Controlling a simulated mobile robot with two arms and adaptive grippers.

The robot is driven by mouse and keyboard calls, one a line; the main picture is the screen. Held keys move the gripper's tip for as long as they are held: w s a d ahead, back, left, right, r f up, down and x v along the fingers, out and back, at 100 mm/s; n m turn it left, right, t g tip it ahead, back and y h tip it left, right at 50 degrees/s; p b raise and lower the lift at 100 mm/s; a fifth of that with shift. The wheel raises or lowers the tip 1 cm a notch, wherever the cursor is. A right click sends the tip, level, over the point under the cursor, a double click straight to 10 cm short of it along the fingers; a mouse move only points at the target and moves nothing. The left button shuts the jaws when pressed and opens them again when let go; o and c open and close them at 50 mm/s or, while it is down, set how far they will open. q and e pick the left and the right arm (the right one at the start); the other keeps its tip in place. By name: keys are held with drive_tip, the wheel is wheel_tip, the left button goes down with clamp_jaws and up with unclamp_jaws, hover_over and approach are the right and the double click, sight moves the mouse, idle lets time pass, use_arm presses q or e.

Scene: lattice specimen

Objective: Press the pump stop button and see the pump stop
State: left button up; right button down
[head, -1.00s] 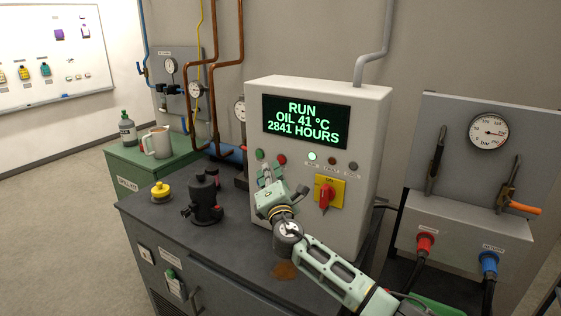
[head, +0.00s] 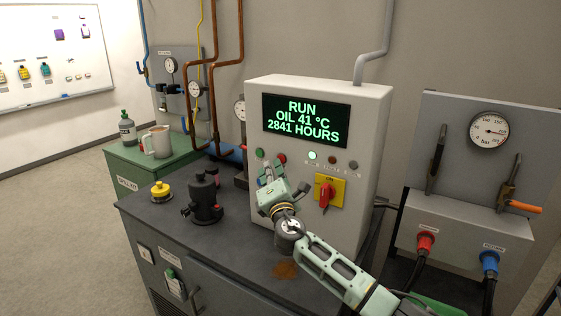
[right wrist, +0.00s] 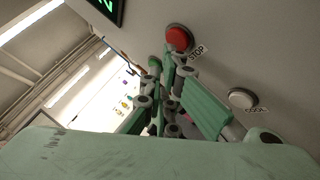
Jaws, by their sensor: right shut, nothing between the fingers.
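The pump control cabinet (head: 268,87) stands on the dark bench. Its display (head: 306,121) reads RUN, OIL 41 °C, 2841 HOURS. The red stop button (head: 282,159) is on the cabinet front, with a green button (head: 259,154) to its left. In the right wrist view the red button (right wrist: 178,38) has the label STOP beside it. My right gripper (head: 267,172) is shut and empty, just below the stop button; its fingertips appear close to the button's edge, but I cannot tell whether they touch it. My left gripper is not in view.
A red and yellow rotary switch (head: 327,194) sits to the right of the gripper. A lit white lamp (head: 312,156) is above it. A black pump-like part (head: 205,198) and a yellow-topped button (head: 160,191) stand on the bench to the left.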

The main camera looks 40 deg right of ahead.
drive_tip(key=shift+w+d, duration=0.15)
drive_tip(key=shift+d, duration=0.3)
idle(0.6)
drive_tip(key=shift+a, duration=0.1)
drive_tip(key=shift+s+a, duration=0.35)
drive_tip(key=shift+a, duration=0.3)
drive_tip(key=shift+a, duration=0.1)
drive_tip(key=shift+s+a+p, duration=0.25)
drive_tip(key=shift+s+a, duration=0.05)
drive_tip(key=shift+a, duration=0.45)
drive_tip(key=shift+s+a+p, duration=0.2)
drive_tip(key=shift+s+a, duration=0.15)
drive_tip(key=shift+a, duration=0.4)
drive_tip(key=shift+s+a+p, duration=0.25)
drive_tip(key=shift+s+a, duration=0.05)
drive_tip(key=shift+a, duration=0.45)
drive_tip(key=shift+f, duration=0.1)
